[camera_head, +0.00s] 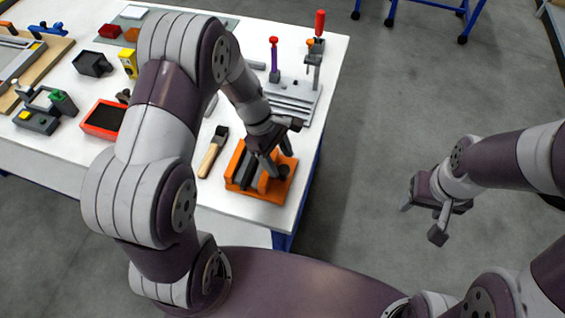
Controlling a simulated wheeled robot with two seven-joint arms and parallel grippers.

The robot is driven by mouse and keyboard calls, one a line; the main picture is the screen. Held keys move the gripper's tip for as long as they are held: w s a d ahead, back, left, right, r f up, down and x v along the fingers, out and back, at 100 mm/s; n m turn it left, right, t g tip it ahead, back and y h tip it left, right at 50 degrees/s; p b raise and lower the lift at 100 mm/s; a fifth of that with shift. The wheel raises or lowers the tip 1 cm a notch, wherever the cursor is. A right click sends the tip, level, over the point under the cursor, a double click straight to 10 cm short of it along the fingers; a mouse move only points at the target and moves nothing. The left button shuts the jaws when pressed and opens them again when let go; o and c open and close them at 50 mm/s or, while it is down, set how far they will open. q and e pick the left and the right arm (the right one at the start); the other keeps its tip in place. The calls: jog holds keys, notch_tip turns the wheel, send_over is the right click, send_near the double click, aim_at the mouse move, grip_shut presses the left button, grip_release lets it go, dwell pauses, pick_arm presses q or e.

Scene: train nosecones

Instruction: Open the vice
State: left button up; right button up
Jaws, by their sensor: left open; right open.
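The vice (275,189) has an orange base and dark jaws and stands near the right front corner of the white table. My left gripper (272,165) is above the vice with its fingers pointing down at it. Its fingers are apart, and it partly hides the vice. I cannot tell whether it touches the vice, or how far apart the vice jaws are. My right gripper (421,222) is open and empty, over the floor to the right of the table.
A brush with a wooden handle (210,158) lies left of the vice. A red tray (104,119) and a green and grey device (42,112) are further left. A grey clamp fixture with a red handle (300,95) stands behind the vice. The floor (370,130) right of the table is clear.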

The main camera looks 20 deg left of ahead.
aim_at(283, 169)
pick_arm(q)
jog(key=shift+x, duration=1.4)
jog(key=c, duration=1)
jog(key=shift+n, duration=0.3)
jog(key=shift+n+t, duration=0.4)
jog(key=shift+n, duration=0.5)
jog(key=shift+s+n+t, duration=0.1)
jog(key=shift+n+t, duration=0.3)
jog(key=shift+n, duration=0.5)
jog(key=n, duration=0.2)
jog(key=n+t+b, duration=0.1)
jog(key=n, duration=0.1)
jog(key=shift+s+t+b, duration=0.1)
jog(key=shift+t+b, duration=0.2)
jog(key=shift+d+n+t+y+b, duration=0.1)
jog(key=shift+n+t+y+b, duration=0.25)
jog(key=shift+n, duration=0.95)
jog(key=shift+s, duration=0.1)
